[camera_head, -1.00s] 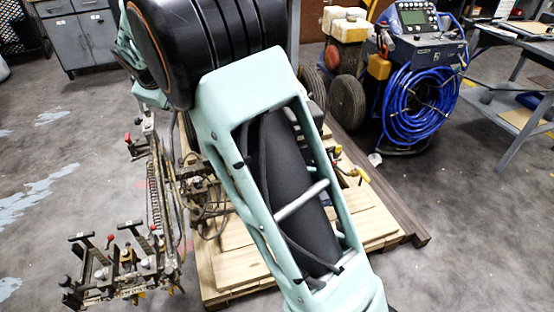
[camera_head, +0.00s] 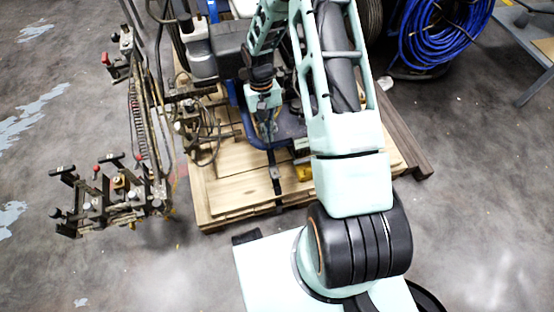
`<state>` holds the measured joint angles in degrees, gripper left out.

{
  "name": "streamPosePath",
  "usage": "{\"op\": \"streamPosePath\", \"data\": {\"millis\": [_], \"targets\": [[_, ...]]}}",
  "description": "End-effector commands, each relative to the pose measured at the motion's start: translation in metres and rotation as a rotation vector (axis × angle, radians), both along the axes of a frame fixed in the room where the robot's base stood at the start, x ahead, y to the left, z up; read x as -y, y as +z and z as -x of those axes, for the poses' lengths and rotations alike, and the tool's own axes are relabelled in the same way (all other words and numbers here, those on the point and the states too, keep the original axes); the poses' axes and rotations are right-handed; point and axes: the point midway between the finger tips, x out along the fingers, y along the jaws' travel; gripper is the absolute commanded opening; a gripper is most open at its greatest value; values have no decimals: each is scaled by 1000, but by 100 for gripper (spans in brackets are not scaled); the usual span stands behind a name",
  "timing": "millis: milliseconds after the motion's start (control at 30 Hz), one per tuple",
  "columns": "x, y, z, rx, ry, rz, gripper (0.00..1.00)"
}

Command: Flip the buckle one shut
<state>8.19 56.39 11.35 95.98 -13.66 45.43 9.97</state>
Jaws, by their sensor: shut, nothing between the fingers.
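My gripper (camera_head: 269,134) points down over the wooden pallet, in front of the line striper's blue frame (camera_head: 285,127). It is small in the view and its fingers look closed and empty. A dark strap (camera_head: 277,188) runs down over the pallet's front edge, just below my gripper in the picture. A small dark piece that may be the buckle (camera_head: 275,172) sits on this strap. I cannot tell whether it is open or shut, or whether my fingertips touch anything there.
The wooden pallet (camera_head: 240,187) carries the striper. A metal assembly with levers (camera_head: 115,190) stands out at the left. A blue hose coil (camera_head: 430,35) is at the upper right. The concrete floor (camera_head: 480,200) is clear at the right.

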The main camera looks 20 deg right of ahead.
Motion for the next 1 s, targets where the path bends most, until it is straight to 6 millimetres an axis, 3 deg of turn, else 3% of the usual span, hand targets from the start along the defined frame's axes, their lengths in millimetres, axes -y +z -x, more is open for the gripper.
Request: {"op": "streamPosePath", "data": {"millis": [467, 633, 1000], "targets": [[1, -8, 5, -9, -11, 1, 0], [1, -32, 13, -12, -11, 1, 0], [1, -105, 36, -11, -10, 1, 0]]}}
